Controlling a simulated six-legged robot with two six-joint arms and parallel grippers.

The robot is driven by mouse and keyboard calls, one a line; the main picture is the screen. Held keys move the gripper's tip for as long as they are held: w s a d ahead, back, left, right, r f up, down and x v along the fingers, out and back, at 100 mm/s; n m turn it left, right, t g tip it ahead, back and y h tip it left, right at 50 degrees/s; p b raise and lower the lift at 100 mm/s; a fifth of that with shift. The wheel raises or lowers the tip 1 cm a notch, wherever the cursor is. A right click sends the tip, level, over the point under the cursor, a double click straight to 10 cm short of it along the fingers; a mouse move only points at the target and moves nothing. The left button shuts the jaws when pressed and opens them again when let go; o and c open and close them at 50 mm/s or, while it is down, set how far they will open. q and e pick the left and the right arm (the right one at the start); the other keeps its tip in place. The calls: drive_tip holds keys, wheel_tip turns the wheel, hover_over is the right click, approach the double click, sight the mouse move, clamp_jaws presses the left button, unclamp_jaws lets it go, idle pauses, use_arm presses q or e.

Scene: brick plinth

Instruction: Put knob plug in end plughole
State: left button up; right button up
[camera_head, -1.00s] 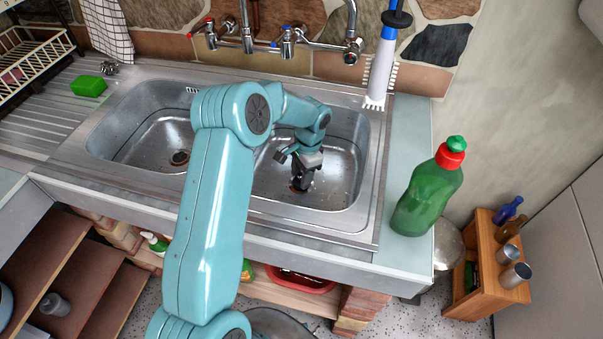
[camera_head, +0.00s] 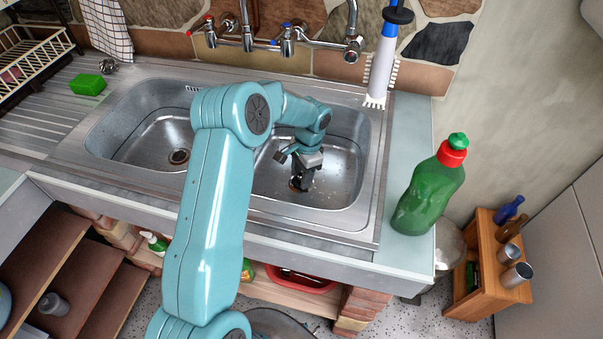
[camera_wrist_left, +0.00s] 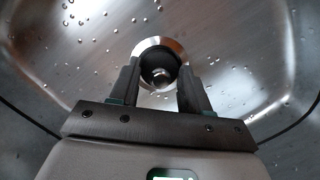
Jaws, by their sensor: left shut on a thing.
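My left gripper (camera_head: 299,184) reaches down into the right-hand sink basin (camera_head: 347,187), close to its floor. In the left wrist view its two fingers (camera_wrist_left: 160,88) are shut on the knob plug (camera_wrist_left: 158,62), a dark round piece with a small shiny knob between the fingertips. The bright metal ring of the end plughole (camera_wrist_left: 178,46) shows around the plug. The plug looks roughly centred over the ring. I cannot tell whether it is seated or just above. In the head view the gripper hides most of the plug and plughole. My right gripper is not in view.
The left basin (camera_head: 128,125) has its own open plughole (camera_head: 180,157). A green sponge (camera_head: 87,85) and a small metal piece (camera_head: 109,67) lie by the drainer. A green bottle (camera_head: 428,195) stands right.

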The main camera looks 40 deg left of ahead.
use_arm(q)
drive_tip(key=shift+f, duration=0.15)
drive_tip(key=o, duration=1.2)
wheel_tip(320, 180, up, 16)
drive_tip(key=w, duration=0.2)
drive_tip(key=shift+w+d, duration=0.15)
drive_tip(key=shift+d, duration=0.25)
